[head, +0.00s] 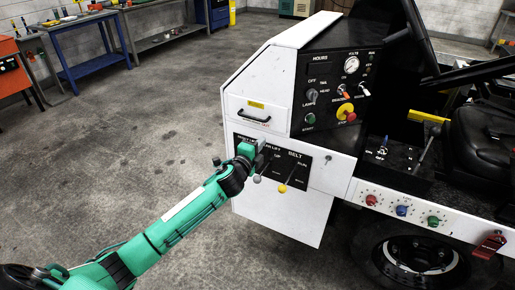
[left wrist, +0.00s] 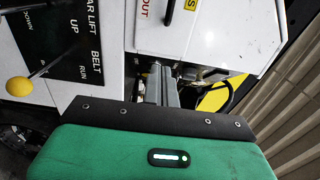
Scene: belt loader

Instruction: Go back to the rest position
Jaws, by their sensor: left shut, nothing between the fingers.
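My left arm, green with black joints, reaches from the bottom left of the head view to the white belt loader (head: 278,223). Its gripper (head: 260,150) is by the black lever panel (head: 297,167), just below the drawer handle (head: 255,116). In the left wrist view the grey fingers (left wrist: 164,84) are together with nothing held. The yellow-knobbed belt lever (head: 283,188) is to the right of the gripper; its knob also shows in the left wrist view (left wrist: 18,87). A grey-knobbed lever (head: 257,179) is just below the gripper. Contact with the panel cannot be told. My right gripper is out of view.
The upper control panel (head: 338,90) has a gauge and a red stop button (head: 350,116). A steering wheel (head: 475,72) and seat (head: 485,130) are at right. A blue workbench (head: 85,45) stands at back left. The concrete floor left of the loader is clear.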

